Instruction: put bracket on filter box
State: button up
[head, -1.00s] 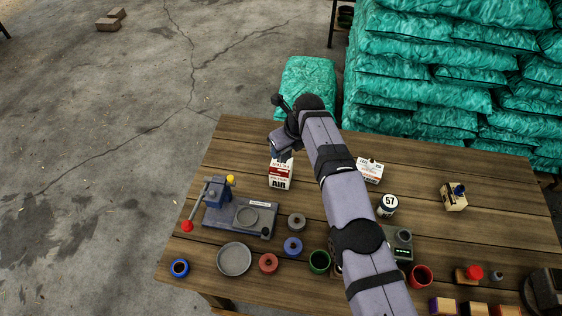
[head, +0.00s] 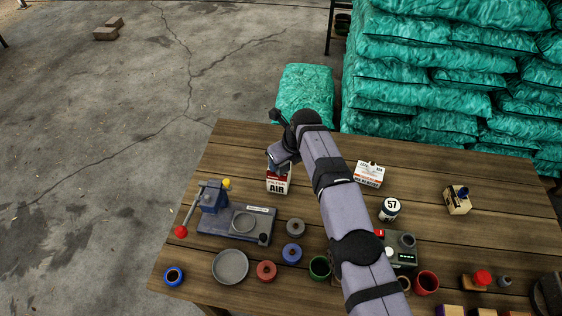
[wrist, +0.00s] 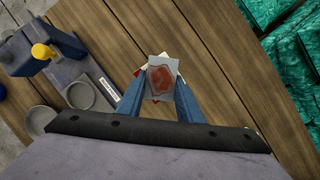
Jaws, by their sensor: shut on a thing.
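My gripper (wrist: 160,98) is shut on a small grey plate-like piece with a rusty red patch, which I take as the bracket (wrist: 161,79). The filter box (head: 277,186) is white and red, lettered "AIR", and stands upright near the table's far left. In the head view my gripper (head: 279,164) is right over the box's top and hides it, along with the bracket. In the wrist view only slivers of the box show around the bracket. I cannot tell whether the bracket touches the box.
A blue press with a grey base (head: 215,228) stands left of the box. A white carton (head: 369,174), a jar marked 57 (head: 389,209) and a beige box (head: 457,199) stand to the right. Rings and cups line the near side. Green sacks (head: 430,90) are piled behind the table.

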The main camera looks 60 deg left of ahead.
jog(key=o, duration=1.1)
jog(key=shift+f, duration=0.1)
jog(key=shift+r+b, duration=0.25)
jog(key=shift+b, duration=0.65)
jog(key=shift+w+d+r+b, duration=0.15)
jog(key=shift+r+b, duration=0.2)
jog(key=shift+b, duration=0.75)
jog(key=shift+d+r+b, duration=0.3)
jog(key=shift+r+b, duration=0.2)
jog(key=shift+b, duration=0.7)
jog(key=b+v, duration=0.2)
jog(key=v, duration=0.8)
